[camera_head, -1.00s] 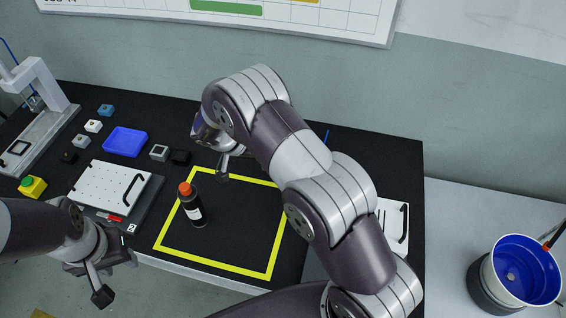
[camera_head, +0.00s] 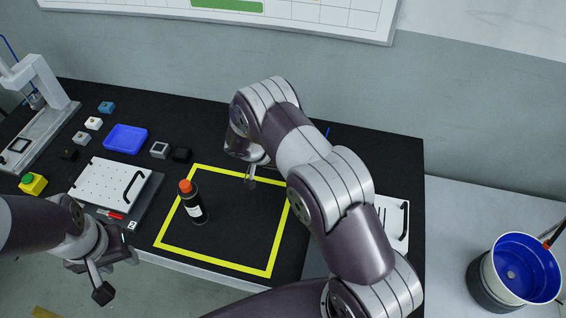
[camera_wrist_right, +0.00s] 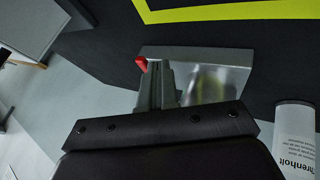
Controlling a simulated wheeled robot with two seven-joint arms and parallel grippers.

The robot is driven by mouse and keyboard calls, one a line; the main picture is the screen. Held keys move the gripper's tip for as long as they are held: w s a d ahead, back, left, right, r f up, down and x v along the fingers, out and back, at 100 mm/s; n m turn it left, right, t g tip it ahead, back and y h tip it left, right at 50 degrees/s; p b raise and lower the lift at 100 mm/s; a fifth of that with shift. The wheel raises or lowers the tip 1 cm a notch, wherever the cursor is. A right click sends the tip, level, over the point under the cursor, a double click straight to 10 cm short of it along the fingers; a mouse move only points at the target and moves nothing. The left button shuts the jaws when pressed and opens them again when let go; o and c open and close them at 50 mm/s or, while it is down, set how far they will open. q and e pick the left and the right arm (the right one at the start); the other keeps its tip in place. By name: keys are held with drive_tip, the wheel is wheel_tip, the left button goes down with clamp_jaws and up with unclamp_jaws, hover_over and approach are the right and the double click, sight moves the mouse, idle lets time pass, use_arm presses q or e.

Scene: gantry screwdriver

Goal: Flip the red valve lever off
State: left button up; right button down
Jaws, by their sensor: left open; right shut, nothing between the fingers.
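A small red piece (camera_wrist_right: 141,64), which may be the tip of the red valve lever, shows in the right wrist view just left of the grey fingers. I cannot tell whether it touches them. In the head view no red valve lever can be made out for sure; my right arm hides part of the bench. My right gripper (camera_head: 250,183) is shut and empty over the area framed by yellow tape. My left gripper (camera_head: 115,276) is open and empty off the bench's front edge at the left.
A black bottle (camera_head: 193,205) with an orange cap stands inside the yellow tape (camera_head: 215,262). A white plate (camera_head: 110,183), a red item (camera_head: 110,214), a blue tray (camera_head: 126,138) and several small blocks lie to the left. A blue-lined bucket (camera_head: 520,268) is at the right.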

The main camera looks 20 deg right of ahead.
drive_tip(key=shift+r, duration=0.1)
drive_tip(key=shift+s+n+p, duration=0.15)
drive_tip(key=shift+n+p, duration=0.15)
drive_tip(key=shift+p, duration=0.05)
